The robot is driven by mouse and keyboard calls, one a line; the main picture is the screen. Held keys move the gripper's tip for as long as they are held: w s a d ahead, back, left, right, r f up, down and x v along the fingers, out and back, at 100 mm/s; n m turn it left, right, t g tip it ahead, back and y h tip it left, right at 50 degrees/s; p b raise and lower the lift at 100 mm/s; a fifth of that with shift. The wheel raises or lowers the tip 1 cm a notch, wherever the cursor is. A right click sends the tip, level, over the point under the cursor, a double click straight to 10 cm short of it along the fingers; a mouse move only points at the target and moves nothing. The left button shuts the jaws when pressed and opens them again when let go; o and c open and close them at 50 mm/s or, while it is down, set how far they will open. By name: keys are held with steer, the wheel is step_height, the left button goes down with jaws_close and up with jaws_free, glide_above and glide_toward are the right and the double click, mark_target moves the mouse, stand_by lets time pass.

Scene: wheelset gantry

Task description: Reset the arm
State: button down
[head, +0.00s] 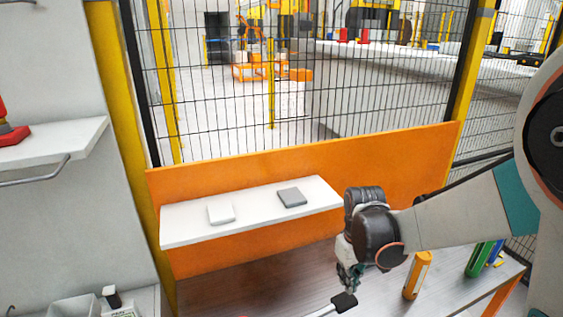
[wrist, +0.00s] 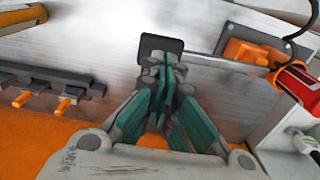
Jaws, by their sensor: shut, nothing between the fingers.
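My gripper (head: 350,282) hangs low over the metal-topped bench (head: 300,272) at the end of my arm, which comes in from the right. In the wrist view its teal fingers (wrist: 168,72) are together with nothing between them. A tool with a black square head (head: 345,302) and a thin shaft lies at the fingertips. The black head (wrist: 160,44) also shows just behind the fingertips in the wrist view; whether they touch cannot be told.
A yellow-orange container (head: 417,275) and a green upright item (head: 479,258) stand right of my gripper. A white shelf (head: 250,215) carries a white pad (head: 221,213) and a grey pad (head: 292,197). A mesh fence (head: 300,90) rises behind. A red cylinder (wrist: 298,84) shows in the wrist view.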

steer(key=s+m+t+b, duration=0.3)
steer(key=s+t+b, duration=0.4)
steer(key=s+b, duration=0.7)
steer(key=shift+s, duration=0.45)
steer(key=shift+r, duration=0.1)
